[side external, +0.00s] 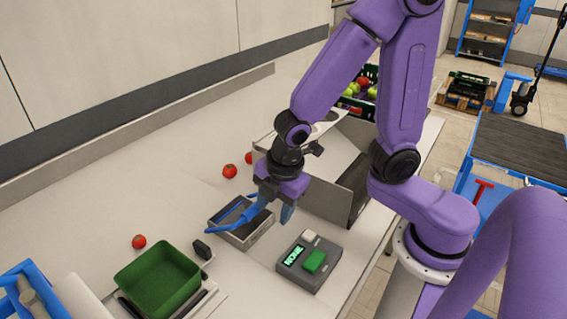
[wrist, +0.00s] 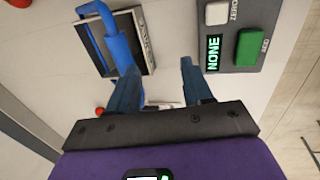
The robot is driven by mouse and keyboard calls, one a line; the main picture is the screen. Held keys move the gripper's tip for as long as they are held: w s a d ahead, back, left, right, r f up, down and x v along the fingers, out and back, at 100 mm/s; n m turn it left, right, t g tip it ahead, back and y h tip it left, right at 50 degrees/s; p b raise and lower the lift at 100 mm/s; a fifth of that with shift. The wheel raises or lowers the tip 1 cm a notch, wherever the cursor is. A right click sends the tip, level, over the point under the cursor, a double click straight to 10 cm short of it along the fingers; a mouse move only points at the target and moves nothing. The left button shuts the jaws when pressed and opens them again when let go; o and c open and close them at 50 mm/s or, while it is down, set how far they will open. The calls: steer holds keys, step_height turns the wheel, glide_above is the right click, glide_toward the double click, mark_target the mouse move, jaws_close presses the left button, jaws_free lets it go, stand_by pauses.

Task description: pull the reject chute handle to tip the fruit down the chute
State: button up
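A grey open tray (side external: 252,234) with a blue bar handle (side external: 226,229) sits on the counter; I cannot be sure this is the reject chute's handle. In the wrist view the blue handle (wrist: 111,38) loops over the tray (wrist: 149,42) and meets my left finger in the picture; contact is unclear. My gripper (side external: 275,212) points down beside the tray, fingers apart, with nothing visible between them; it also shows in the wrist view (wrist: 158,68). No fruit is visible inside the tray. Red fruits (side external: 229,171) lie on the counter behind it.
A grey control box (side external: 296,268) with a green button and a display reading NONE stands right of the tray. A green bin (side external: 157,278) is at front left. Grey panels (side external: 318,198) stand behind my gripper, with a fruit crate (side external: 352,108) farther back.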

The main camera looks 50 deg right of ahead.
step_height(320, 180, up, 12)
steer(key=s, duration=0.2)
steer(key=shift+s, duration=0.15)
stand_by(0.4)
steer(key=s+d+f+m+g, duration=0.1)
steer(key=s+d+f+m, duration=0.1)
steer(key=s, duration=0.4)
steer(key=s+d+f+m+g, duration=0.1)
steer(key=s+d+f+m, duration=0.2)
steer(key=s, duration=0.3)
steer(key=shift+d+f, duration=0.4)
steer(key=shift+d, duration=0.25)
